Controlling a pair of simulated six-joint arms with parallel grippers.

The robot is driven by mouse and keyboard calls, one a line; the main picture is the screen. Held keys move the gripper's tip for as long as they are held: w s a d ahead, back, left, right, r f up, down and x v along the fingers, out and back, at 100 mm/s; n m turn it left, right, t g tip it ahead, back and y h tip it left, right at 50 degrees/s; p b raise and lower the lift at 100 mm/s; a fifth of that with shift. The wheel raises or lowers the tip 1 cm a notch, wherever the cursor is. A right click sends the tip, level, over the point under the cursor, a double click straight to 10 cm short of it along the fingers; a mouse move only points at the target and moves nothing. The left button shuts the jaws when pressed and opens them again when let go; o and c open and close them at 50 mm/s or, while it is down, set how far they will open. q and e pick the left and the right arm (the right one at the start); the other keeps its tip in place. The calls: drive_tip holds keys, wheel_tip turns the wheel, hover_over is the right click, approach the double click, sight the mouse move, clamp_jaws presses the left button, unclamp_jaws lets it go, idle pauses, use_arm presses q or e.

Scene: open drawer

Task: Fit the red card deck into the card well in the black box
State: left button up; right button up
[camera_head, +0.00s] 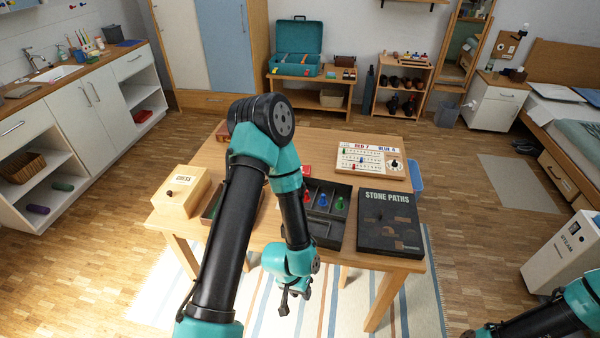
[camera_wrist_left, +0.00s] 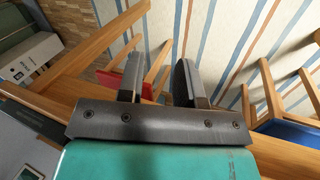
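The black box (camera_head: 328,236) lies open on the table, with red, blue and green pawns in its compartments. My left arm covers its left part, and I cannot make out the card well. A small red item (camera_head: 306,170), apparently the card deck, lies behind the box, partly hidden by my left arm. My left gripper (camera_head: 286,302) hangs in front of the table's near edge, apart from box and deck. In the left wrist view the gripper (camera_wrist_left: 157,82) is open, its fingers apart with nothing held. Part of my right arm shows at the bottom right, without a clear gripper.
The dark STONE PATHS lid (camera_head: 390,222) lies right of the box. A scoreboard (camera_head: 370,160) stands behind it. A blue seat (camera_head: 416,176) is beyond the table's right edge.

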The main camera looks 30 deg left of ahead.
use_arm(q)
drive_tip(key=shift+o, duration=0.2)
drive_tip(key=o, duration=1.1)
drive_tip(key=shift+o, duration=0.2)
